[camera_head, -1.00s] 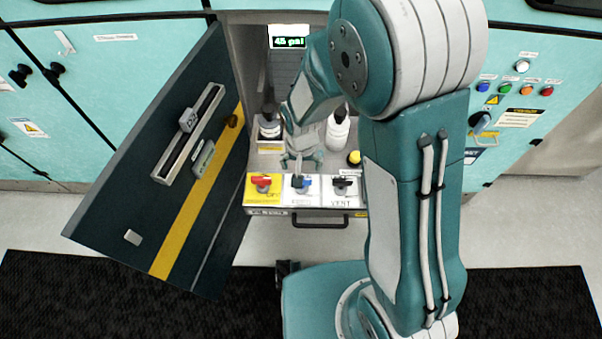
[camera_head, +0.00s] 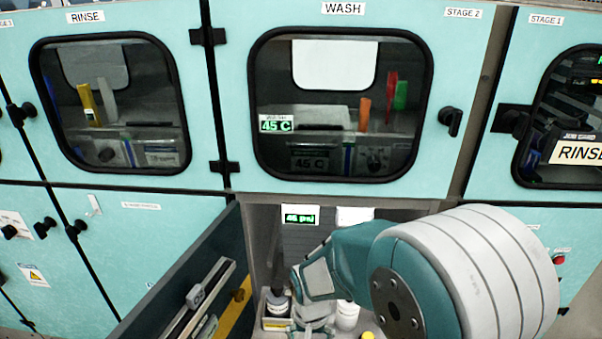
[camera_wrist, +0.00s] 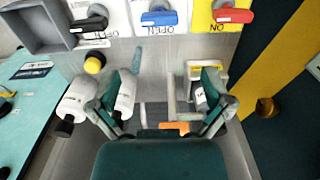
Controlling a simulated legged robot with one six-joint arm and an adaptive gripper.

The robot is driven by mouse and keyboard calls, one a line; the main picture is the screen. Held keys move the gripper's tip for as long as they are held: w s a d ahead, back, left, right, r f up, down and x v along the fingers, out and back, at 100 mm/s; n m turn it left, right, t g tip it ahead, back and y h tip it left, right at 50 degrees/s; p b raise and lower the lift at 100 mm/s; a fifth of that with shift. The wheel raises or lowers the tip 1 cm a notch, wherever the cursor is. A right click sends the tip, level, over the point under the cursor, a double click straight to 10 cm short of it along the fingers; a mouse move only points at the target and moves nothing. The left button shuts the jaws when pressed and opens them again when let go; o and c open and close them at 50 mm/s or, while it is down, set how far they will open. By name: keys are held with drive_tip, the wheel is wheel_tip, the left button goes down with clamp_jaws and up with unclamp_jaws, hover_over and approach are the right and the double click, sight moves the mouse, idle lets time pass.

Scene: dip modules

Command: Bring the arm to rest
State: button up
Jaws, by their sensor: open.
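My gripper (camera_wrist: 164,92) is open in the wrist view, its two fingers spread apart with nothing held between them. In the head view my arm reaches down into the open lower bay, and the fingertips are not clearly visible there. In the wrist view, a panel beyond the fingers carries a black handle (camera_wrist: 90,22), a blue handle (camera_wrist: 160,18) and a red handle (camera_wrist: 236,15). The gripper is apart from these handles.
The open dark door (camera_head: 190,285) with a yellow stripe stands left of my arm. A white bottle (camera_head: 347,315) is inside the bay beside my arm. A yellow knob (camera_wrist: 95,63) is near the handles. Closed windowed wash doors (camera_head: 340,187) are above the bay.

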drive_tip(key=s+d+r+t, duration=0.2)
drive_tip(key=s+d+r, duration=0.2)
drive_tip(key=r, duration=0.3)
drive_tip(key=s+d+r+t, duration=0.1)
drive_tip(key=s+d+r, duration=0.3)
drive_tip(key=r, duration=0.4)
drive_tip(key=s+d+r+n+t, duration=0.1)
drive_tip(key=s+d+r+t, duration=0.1)
drive_tip(key=s+d+r, duration=0.3)
wheel_tip(320, 180, up, 2)
drive_tip(key=shift+r+t, duration=0.15)
drive_tip(key=shift+t, duration=0.15)
